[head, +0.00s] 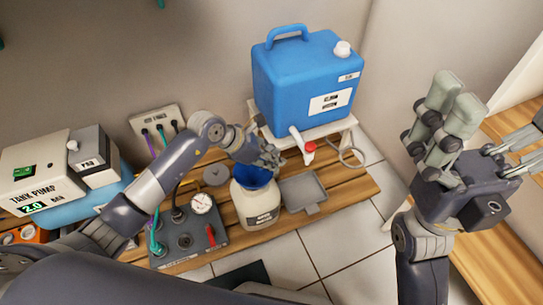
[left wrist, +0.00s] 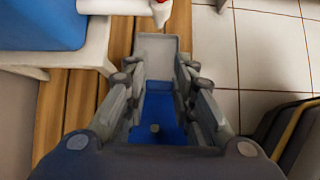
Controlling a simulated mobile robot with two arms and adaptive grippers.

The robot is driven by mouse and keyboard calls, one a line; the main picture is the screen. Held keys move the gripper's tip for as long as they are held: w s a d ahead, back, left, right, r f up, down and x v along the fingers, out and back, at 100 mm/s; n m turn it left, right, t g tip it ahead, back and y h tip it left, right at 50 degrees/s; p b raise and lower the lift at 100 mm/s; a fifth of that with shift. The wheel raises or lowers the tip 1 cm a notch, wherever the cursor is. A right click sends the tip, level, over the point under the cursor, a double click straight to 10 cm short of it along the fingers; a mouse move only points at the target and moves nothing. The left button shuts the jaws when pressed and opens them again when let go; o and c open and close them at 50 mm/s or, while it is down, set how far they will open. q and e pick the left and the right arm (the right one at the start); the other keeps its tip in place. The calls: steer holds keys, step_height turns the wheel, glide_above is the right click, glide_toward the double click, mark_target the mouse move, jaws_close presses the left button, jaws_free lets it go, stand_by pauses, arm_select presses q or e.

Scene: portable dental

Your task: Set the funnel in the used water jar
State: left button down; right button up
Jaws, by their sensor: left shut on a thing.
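The blue funnel (head: 252,177) is at the mouth of the cream used water jar (head: 258,207), which stands upright with a label on its front. The funnel overlaps the jar's top; I cannot tell whether it rests on the rim. My left gripper (head: 268,162) is shut on the funnel from above and right. In the left wrist view the funnel (left wrist: 157,112) shows as blue between the two fingers, and the jar below it is hidden. My right gripper (head: 493,128) is empty, its fingers spread wide, far right of the jar.
A blue water tank (head: 305,80) with a red-tipped tap (head: 309,150) stands on a white stand behind the jar. A grey tray (head: 303,190) is right of the jar. A control box with a gauge (head: 202,203) is left.

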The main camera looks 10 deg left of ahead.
arm_select(q)
steer(key=shift+f+b, duration=0.3)
steer(key=shift+f, duration=0.2)
steer(key=c, duration=1.3)
jaws_free()
steer(key=v, duration=1.2)
